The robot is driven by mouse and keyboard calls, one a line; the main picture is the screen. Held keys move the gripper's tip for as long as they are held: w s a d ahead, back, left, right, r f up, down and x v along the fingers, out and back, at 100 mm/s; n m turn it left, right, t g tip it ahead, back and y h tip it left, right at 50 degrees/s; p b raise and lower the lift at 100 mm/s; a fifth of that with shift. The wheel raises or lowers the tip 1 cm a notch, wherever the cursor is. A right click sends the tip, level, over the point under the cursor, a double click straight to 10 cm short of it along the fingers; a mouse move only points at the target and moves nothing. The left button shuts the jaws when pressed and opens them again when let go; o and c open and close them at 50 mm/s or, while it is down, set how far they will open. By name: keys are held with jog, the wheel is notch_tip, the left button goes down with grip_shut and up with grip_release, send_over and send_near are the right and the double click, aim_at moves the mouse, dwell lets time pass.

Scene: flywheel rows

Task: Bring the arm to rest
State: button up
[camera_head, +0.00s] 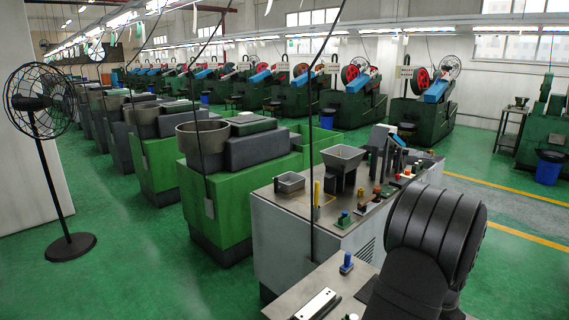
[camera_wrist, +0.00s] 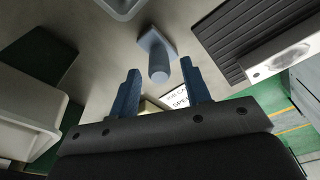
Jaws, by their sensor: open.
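My gripper (camera_wrist: 160,66) shows in the wrist view, with its two blue fingers apart and nothing held between them. A blue peg on a square base (camera_wrist: 158,52) stands on the grey surface just beyond the fingertips, apart from them. A similar blue piece (camera_head: 347,263) stands on the near bench (camera_head: 325,275) in the head view. My dark ribbed arm fills the lower right of the head view, and my gripper cannot be seen there.
A grey-topped cabinet (camera_head: 270,202) holds a hopper (camera_head: 344,160), a small tray (camera_head: 289,182) and several coloured pieces. In the wrist view, a dark ribbed panel (camera_wrist: 235,40) lies right and a white-edged container (camera_wrist: 30,115) left. A black fan (camera_head: 40,102) stands far left.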

jog(key=shift+f, duration=0.95)
notch_tip(320, 180, up, 12)
jog(key=a, duration=0.1)
jog(key=f, duration=0.8)
jog(key=d+f, duration=0.1)
jog(key=f, duration=0.2)
jog(key=shift+f, duration=0.4)
jog(key=r, duration=1)
jog(key=shift+w+a, duration=0.15)
jog(key=shift+a, duration=0.05)
jog(key=w+a+n, duration=0.3)
jog(key=a, duration=0.8)
jog(key=w+a+f+n, duration=0.1)
jog(key=w+a+n, duration=0.2)
jog(key=a, duration=0.8)
jog(key=w+a+n, duration=0.4)
jog(key=w+a, duration=0.1)
jog(key=a, duration=0.6)
jog(key=shift+a+f+t+y, duration=0.2)
jog(key=shift+a+t+y, duration=0.15)
jog(key=shift+t+y, duration=0.05)
jog(key=shift+w+r, duration=0.1)
